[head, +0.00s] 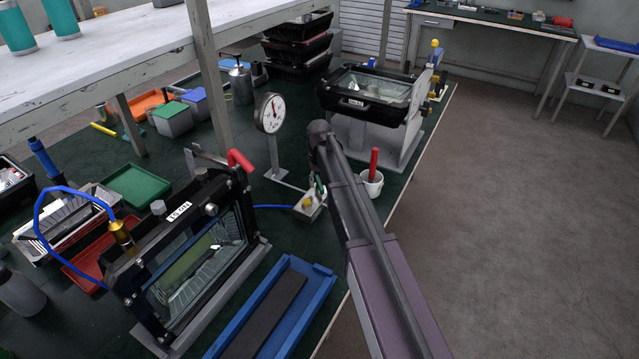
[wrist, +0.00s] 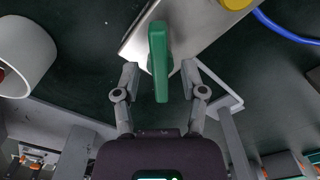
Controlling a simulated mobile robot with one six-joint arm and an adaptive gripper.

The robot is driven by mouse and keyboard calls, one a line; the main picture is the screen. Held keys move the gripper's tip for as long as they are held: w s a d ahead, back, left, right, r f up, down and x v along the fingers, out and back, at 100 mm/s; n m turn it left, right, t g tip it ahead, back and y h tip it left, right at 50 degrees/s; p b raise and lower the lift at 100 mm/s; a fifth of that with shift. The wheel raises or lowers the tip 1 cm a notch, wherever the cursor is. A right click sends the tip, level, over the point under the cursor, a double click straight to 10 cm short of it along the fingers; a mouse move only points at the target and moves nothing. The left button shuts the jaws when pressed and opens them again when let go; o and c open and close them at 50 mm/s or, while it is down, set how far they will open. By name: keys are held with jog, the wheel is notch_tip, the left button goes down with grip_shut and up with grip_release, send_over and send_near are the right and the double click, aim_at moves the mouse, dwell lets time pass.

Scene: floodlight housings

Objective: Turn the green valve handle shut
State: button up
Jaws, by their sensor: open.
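The green valve handle (wrist: 158,62) stands in the middle of the wrist view, its long bar pointing down toward my gripper. My gripper (wrist: 160,75) is open, with one finger on each side of the handle's lower part. I see a gap between the handle and each finger. In the head view a small part of the green handle (head: 318,187) shows beside my arm, above a pale metal plate (head: 310,208). My gripper's fingers are mostly hidden behind my arm in the head view.
A gauge (head: 270,113) on a stand is left of the valve. A white cup (head: 371,183) with a red stick is at its right and shows in the wrist view (wrist: 28,55). A blue hose (wrist: 285,28) leads off the plate. A framed floodlight housing (head: 190,260) stands at front left.

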grip_shut()
jog(key=shift+s+m, duration=0.1)
jog(key=shift+m, duration=0.3)
jog(key=m, duration=0.4)
jog(key=shift+m, duration=2)
